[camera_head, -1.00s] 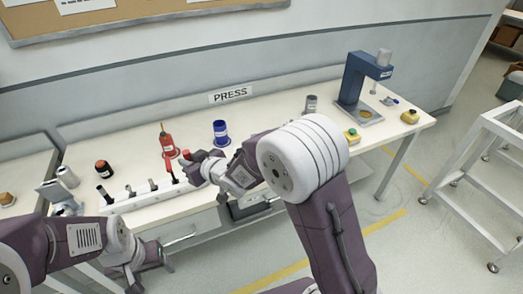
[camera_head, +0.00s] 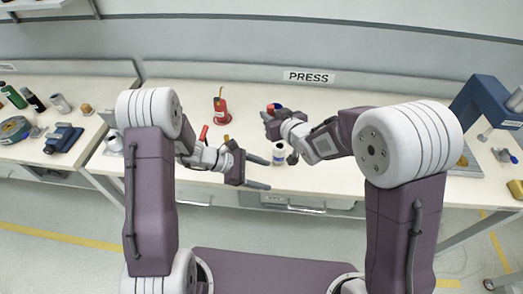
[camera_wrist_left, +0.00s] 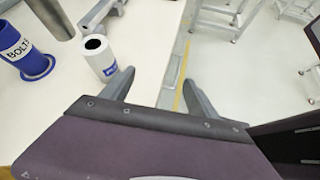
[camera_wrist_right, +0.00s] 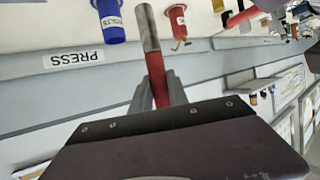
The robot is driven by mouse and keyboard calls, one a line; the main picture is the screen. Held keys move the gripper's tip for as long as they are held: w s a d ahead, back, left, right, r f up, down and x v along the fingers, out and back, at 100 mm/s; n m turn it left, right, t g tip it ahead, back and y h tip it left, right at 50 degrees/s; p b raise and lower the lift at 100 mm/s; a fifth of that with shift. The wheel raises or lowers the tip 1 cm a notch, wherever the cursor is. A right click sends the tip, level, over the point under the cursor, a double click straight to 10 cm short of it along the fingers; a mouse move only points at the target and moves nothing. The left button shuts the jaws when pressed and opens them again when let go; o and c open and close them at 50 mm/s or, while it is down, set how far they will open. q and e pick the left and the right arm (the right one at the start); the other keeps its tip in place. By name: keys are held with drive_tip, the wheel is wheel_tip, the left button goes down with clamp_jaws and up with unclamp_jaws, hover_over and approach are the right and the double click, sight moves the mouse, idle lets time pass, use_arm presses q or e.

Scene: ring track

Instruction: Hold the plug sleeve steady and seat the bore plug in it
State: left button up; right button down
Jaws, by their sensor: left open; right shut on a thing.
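The plug sleeve (camera_head: 279,154) is a white cylinder with a blue label, upright near the bench's front edge. In the left wrist view the sleeve (camera_wrist_left: 104,60) shows a dark bore in its top. My left gripper (camera_head: 266,174) is open and empty, just left of and in front of the sleeve; the sleeve is beyond its fingertips, not between them. My right gripper (camera_head: 268,119) is up behind the sleeve. In the right wrist view my right gripper (camera_wrist_right: 160,82) is shut on the red handle of the bore plug (camera_wrist_right: 148,30), whose grey metal end sticks out past the fingers.
A blue bolts cup (camera_wrist_left: 32,62) stands behind the sleeve, and a red can (camera_head: 221,108) stands to its left. A grey metal cylinder (camera_wrist_left: 50,15) is partly in the left wrist view. A blue press (camera_head: 485,100) stands at right. The bench front between can and sleeve is partly covered by my left arm.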

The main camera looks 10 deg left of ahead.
sight(285, 152)
use_arm(q)
drive_tip(key=w+n+t, duration=0.1)
drive_tip(key=w, duration=0.1)
drive_tip(key=w+a+n+t, duration=0.1)
drive_tip(key=w+n+t, duration=0.1)
drive_tip(key=w, duration=0.1)
drive_tip(key=w+a+n+t, duration=0.1)
drive_tip(key=w+n, duration=0.1)
drive_tip(key=w, duration=0.1)
drive_tip(key=shift+a+f+t+h, duration=0.2)
drive_tip(key=shift+f+t+h, duration=0.1)
drive_tip(key=shift+f+h, duration=0.1)
use_arm(e)
drive_tip(key=shift+a+r, duration=0.15)
drive_tip(key=shift+r, duration=0.1)
use_arm(q)
drive_tip(key=shift+w+a+n, duration=0.2)
drive_tip(key=shift+n, duration=0.2)
drive_tip(key=shift+d, duration=0.15)
drive_tip(key=x, duration=1.2)
drive_tip(key=shift+w, duration=0.1)
use_arm(e)
drive_tip(key=d+r+m+h, duration=0.1)
drive_tip(key=d, duration=0.1)
drive_tip(key=w+d+r+m+t+h, duration=0.1)
drive_tip(key=d+r+m+h, duration=0.1)
drive_tip(key=shift+r+t, duration=0.3)
